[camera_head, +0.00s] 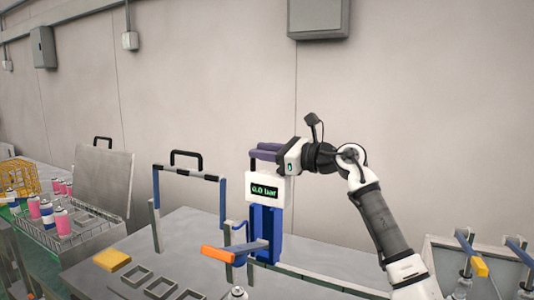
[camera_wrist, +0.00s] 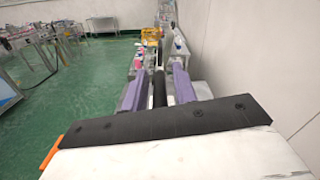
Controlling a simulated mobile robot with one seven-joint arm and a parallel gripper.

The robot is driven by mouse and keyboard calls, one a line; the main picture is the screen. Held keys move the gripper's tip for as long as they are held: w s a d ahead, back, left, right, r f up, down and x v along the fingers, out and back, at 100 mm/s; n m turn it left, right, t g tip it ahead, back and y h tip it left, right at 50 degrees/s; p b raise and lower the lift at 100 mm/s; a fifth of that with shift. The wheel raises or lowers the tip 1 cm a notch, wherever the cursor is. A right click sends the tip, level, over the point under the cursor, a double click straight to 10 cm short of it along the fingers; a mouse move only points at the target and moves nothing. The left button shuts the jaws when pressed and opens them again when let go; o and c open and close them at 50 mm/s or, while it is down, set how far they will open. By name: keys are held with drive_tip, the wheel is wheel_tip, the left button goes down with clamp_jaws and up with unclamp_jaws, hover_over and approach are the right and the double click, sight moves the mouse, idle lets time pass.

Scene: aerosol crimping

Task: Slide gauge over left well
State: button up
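The gauge (camera_head: 264,190) is a white box with a green "0.0 bar" display, upright on a blue stand (camera_head: 265,232). My gripper (camera_head: 264,151), with purple fingers, is at the top of the gauge. In the wrist view, the fingers of my gripper (camera_wrist: 159,88) lie on either side of a black bar (camera_wrist: 160,88), with narrow gaps visible on both sides. Several dark square frames (camera_head: 136,273) lie on the table to the left; I cannot tell which is the left well. The gauge's underside is hidden.
An orange-ended lever (camera_head: 219,254) juts left below the gauge. A blue-and-grey frame with a black handle (camera_head: 186,158) stands left of it. A yellow block (camera_head: 111,260) lies on the table. A wire rack of cans (camera_head: 62,222) stands farther left. The wall is close behind.

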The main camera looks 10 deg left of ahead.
drive_tip(key=shift+o, duration=0.3)
drive_tip(key=shift+f, duration=0.1)
drive_tip(key=shift+d, duration=0.1)
drive_tip(key=shift+s+d+f, duration=0.1)
drive_tip(key=shift+d, duration=0.15)
drive_tip(key=b+v, duration=0.4)
drive_tip(key=v, duration=0.9)
